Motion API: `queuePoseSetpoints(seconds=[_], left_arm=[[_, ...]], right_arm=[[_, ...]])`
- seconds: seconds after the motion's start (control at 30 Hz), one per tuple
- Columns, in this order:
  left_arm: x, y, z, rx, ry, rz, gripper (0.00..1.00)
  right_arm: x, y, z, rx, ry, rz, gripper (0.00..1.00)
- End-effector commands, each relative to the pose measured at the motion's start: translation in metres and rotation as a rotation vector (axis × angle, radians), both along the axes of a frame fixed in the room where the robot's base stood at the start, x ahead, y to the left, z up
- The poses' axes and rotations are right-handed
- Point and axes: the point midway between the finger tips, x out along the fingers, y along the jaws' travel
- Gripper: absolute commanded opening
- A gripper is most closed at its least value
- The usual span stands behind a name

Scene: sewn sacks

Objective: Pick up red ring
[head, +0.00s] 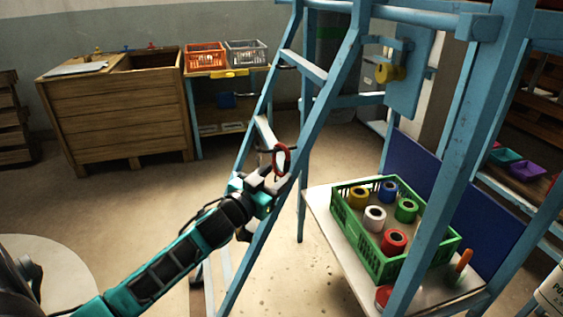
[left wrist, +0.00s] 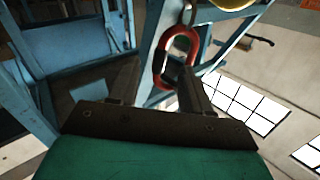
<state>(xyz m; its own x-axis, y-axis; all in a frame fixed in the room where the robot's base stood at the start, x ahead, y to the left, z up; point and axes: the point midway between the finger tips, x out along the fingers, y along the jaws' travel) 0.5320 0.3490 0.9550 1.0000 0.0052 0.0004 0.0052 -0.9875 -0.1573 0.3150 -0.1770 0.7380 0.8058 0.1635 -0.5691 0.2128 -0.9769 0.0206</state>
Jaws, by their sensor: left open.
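The red ring (head: 288,161) is an oval loop at the end of my left arm, in front of the blue ladder in the head view. In the left wrist view the red ring (left wrist: 166,77) has a dark band on its side and hangs from a grey metal piece (left wrist: 187,14). My left gripper (head: 273,167) is open, right by the ring. In the left wrist view one dark finger reaches up beside the ring's lower end. I cannot tell whether the ring is between the fingers or touching them. My right gripper is not in view.
Blue ladder rails (head: 328,112) stand close around my left gripper. A green crate (head: 378,262) with several coloured rolls sits on a shelf (head: 318,197) at right. A wooden box (head: 120,117) and orange crate (head: 204,58) stand behind. The floor at left is clear.

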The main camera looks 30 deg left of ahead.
Motion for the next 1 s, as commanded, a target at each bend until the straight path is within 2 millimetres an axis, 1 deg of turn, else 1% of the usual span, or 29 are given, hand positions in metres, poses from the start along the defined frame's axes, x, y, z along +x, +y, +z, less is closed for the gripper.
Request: queuePoseSetpoints(seconds=[0.03, 0.1, 0.2, 0.33, 0.53, 1.0], left_arm=[[0.008, 0.000, -0.001, 0.000, -0.002, 0.001, 0.48], [0.017, 0.000, -0.001, -0.001, -0.002, 0.000, 0.48], [0.026, 0.000, -0.001, 0.000, -0.001, -0.001, 0.48], [0.030, 0.000, -0.002, 0.000, 0.000, -0.001, 0.48], [0.030, 0.000, -0.002, -0.001, 0.000, -0.001, 0.48], [0.030, 0.000, -0.002, -0.001, 0.001, -0.001, 0.03]], right_arm=[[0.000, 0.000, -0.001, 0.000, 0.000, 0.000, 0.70], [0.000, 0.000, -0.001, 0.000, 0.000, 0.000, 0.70], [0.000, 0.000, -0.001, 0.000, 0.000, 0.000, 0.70], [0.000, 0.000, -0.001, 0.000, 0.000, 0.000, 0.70], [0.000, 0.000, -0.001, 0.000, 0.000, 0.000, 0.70], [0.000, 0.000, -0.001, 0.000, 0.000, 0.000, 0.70]])
